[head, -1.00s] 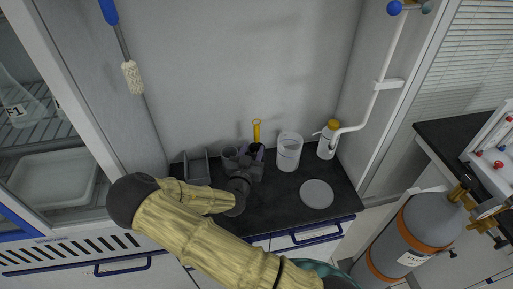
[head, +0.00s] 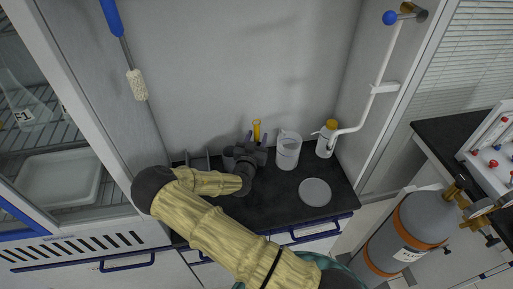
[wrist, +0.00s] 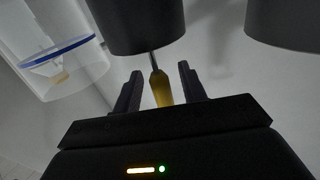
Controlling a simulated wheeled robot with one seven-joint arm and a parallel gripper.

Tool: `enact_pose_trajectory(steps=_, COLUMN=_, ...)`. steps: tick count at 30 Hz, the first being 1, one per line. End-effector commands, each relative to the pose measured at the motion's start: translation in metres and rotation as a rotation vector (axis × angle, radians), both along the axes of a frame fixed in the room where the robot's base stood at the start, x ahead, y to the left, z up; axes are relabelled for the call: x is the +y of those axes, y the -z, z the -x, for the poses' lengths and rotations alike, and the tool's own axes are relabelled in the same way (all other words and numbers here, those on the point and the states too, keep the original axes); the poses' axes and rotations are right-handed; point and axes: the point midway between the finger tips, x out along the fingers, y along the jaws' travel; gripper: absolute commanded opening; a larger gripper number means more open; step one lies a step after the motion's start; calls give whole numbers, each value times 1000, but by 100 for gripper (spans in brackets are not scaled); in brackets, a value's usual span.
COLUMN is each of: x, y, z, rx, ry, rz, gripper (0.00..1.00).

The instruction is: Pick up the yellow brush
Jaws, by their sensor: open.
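The yellow brush (head: 256,127) stands upright by the back wall, with its handle showing above my gripper in the head view. In the wrist view its yellow handle (wrist: 161,88) appears between my two dark fingers, with a gap on both sides. Its thin shaft runs behind a dark grey cup (wrist: 138,20). The brush's bristle end is hidden. My gripper (head: 252,143) is open and holds nothing; its fingers also show in the wrist view (wrist: 160,88). In the head view my gripper covers most of the cups around the brush.
A white jug (head: 288,151) stands just right of my gripper. A wash bottle (head: 326,138) is beyond it, and a round white disc (head: 315,191) lies on the dark counter. A second dark cup (wrist: 285,22) shows in the wrist view. The back wall is close behind.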

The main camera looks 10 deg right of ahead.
Motion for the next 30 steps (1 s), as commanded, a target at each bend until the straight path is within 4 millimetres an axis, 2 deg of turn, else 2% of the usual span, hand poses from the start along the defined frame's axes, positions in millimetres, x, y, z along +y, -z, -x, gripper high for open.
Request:
enact_pose_trajectory(steps=13, x=1, y=0, z=0, rx=0, ry=-1, rz=0, gripper=41)
enact_pose_trajectory(steps=14, x=1, y=0, z=0, rx=0, ry=-1, rz=0, gripper=39)
enact_pose_trajectory(steps=20, x=1, y=0, z=0, rx=0, ry=-1, rz=0, gripper=0)
enact_pose_trajectory(steps=30, x=1, y=0, z=1, rx=0, ry=-1, rz=0, gripper=0)
